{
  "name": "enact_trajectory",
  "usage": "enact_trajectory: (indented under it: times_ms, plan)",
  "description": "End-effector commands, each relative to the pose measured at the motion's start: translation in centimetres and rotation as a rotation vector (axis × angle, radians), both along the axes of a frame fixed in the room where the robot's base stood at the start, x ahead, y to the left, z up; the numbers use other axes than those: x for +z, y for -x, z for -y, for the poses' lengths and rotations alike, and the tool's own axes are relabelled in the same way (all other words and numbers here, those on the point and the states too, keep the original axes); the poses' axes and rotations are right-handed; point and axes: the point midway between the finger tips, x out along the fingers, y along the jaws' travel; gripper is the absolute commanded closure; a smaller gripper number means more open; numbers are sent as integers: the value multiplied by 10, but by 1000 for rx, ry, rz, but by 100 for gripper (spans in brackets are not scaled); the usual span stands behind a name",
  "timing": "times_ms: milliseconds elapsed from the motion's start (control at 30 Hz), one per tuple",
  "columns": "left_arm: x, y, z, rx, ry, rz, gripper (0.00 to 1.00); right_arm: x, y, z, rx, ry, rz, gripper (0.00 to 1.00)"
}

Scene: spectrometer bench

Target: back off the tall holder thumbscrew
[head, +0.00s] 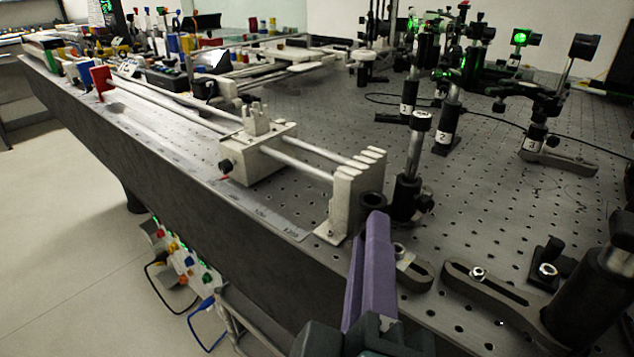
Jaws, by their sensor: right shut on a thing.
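My right gripper (377,218) comes up from the bottom edge, its purple fingers closed together. Its tips are at a black round knob, the thumbscrew (372,201), and are shut on it. The thumbscrew sits at the left side of a black post holder (407,197) that stands upright on the bench. A silver post (416,150) rises from this holder, with a black cap on top. The fingers hide the lower part of the thumbscrew. My left gripper is not in view.
A metal end bracket (350,203) of a rail stands close left of the fingers, with a sliding carriage (258,150) further back. A slotted clamp (490,284) lies to the right. Optics mounts (448,120) crowd the back right. The perforated bench (490,215) has bare room between.

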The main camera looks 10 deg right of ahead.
Motion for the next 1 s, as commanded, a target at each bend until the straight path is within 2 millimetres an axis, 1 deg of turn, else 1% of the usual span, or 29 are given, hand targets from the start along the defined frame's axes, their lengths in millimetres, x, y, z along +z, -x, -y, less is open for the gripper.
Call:
enact_trajectory:
  times_ms: [200, 400, 600, 1000]
  plan:
    - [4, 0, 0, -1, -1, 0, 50, 1, 0, 0, -1, 132, -54, 100]
    - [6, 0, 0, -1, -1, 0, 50, 1, 0, 0, -1, 207, -84, 100]
    - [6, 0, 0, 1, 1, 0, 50, 0, 0, 0, -1, 241, -97, 100]
    - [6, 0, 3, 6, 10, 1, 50, 0, 0, 0, -1, 247, -99, 100]
